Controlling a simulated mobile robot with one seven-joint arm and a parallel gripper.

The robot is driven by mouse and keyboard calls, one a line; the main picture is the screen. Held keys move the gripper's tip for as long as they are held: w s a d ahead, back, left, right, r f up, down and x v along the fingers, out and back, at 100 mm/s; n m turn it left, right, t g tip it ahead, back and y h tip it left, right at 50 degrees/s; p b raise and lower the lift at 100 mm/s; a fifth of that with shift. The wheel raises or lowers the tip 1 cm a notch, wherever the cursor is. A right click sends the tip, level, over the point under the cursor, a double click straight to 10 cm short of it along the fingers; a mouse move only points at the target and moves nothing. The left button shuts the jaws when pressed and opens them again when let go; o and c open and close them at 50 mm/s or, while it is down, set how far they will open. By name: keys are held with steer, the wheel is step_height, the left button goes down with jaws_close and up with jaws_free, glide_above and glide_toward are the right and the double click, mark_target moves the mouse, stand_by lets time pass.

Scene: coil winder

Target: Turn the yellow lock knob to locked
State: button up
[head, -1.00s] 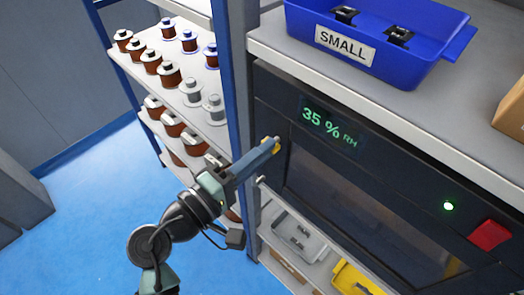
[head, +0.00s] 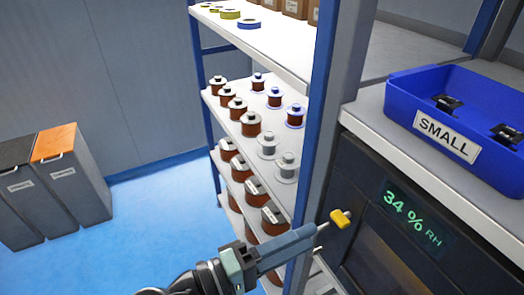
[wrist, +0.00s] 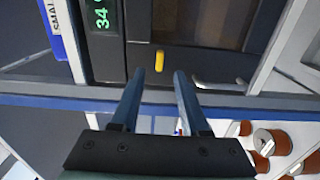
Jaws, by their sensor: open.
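The yellow lock knob (head: 341,218) is a small bar-shaped knob on the dark cabinet front, left of the green display (head: 410,215). In the wrist view the knob (wrist: 159,61) shows just beyond my fingertips, between their two lines, long side up and down in the picture. My gripper (head: 318,230) is just left of the knob in the head view, one finger largely hiding the other. In the wrist view my gripper (wrist: 159,72) is open, with nothing between the fingers. Contact with the knob does not show.
A metal handle (wrist: 218,86) sits on the cabinet beside the knob. A blue SMALL bin (head: 460,120) stands on top. Shelves with several copper spools (head: 237,108) are to the left, behind a blue post (head: 318,110). Two bins (head: 75,175) stand far left on open floor.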

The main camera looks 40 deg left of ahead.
steer(key=v, duration=0.6)
steer(key=shift+s+b, duration=0.4)
steer(key=shift+a, duration=0.1)
